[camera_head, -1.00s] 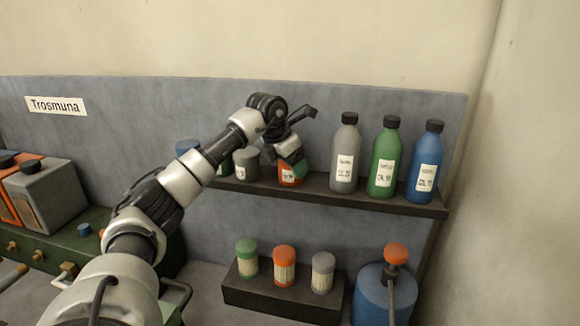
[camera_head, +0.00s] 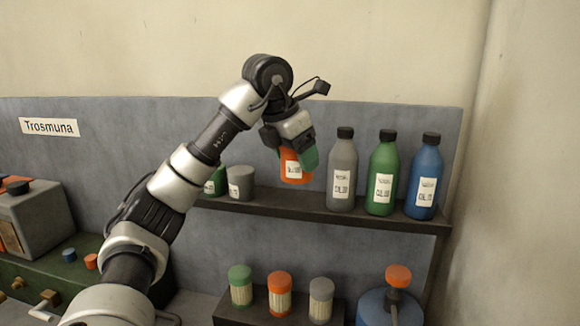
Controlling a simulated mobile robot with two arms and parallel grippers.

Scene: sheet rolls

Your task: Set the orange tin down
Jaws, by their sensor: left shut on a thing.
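The orange tin (camera_head: 296,173) has a white label and hangs upright in my left gripper (camera_head: 293,153), which is shut on it from above. A green fingertip shows at the tin's right side; the other finger is mostly hidden. The tin's bottom appears a little above the dark shelf (camera_head: 330,214), beside the grey bottle on its right. My right gripper is out of view.
A grey tin (camera_head: 241,184) and green tin (camera_head: 217,183) stand left on the shelf. Grey (camera_head: 342,172), green (camera_head: 382,174) and blue (camera_head: 424,178) bottles stand right. Below are several small capped jars and a blue container (camera_head: 373,307) with an orange knob.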

